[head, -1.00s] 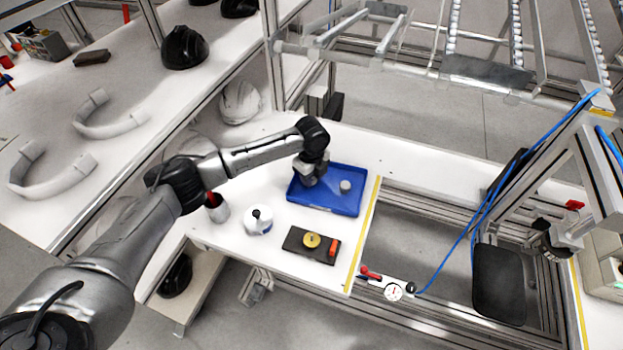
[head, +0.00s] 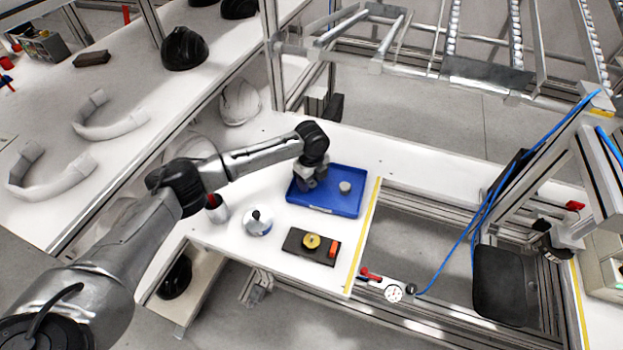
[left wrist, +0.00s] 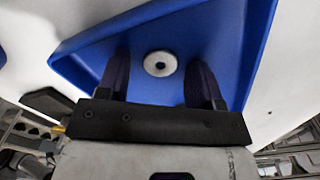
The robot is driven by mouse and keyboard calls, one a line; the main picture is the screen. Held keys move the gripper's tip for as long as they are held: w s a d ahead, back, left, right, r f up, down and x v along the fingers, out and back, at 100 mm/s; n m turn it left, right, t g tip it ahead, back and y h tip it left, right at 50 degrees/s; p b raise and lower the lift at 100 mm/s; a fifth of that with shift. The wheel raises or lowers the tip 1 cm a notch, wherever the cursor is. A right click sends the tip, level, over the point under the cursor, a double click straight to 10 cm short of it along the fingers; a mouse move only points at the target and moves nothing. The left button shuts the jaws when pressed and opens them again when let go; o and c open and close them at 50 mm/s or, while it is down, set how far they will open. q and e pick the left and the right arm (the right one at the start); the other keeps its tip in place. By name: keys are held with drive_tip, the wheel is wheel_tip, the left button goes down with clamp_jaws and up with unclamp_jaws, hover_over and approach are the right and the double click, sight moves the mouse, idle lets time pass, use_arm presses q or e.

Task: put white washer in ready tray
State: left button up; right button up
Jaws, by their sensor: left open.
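The white washer (head: 345,187) lies in the blue tray (head: 325,208), right of its middle. In the left wrist view the white washer (left wrist: 160,64) shows as a flat ring with a central hole, on the floor of the blue tray (left wrist: 92,62). My left gripper (head: 311,185) is over the left part of this tray, just left of the washer. In the left wrist view its two dark fingers (left wrist: 157,84) are apart, with the washer seen in the gap between them. Nothing is held. The fingertips' height above the tray floor is hard to tell. My right gripper does not show.
A black block with a yellow round piece (head: 311,241) and a red-orange part lies in front of the tray. Yellow tape (head: 363,235) marks the table's right edge.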

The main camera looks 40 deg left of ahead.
use_arm(q)
wheel_tip(320, 180, up, 12)
drive_tip(key=p, duration=0.3)
drive_tip(key=shift+r, duration=0.15)
idle(0.4)
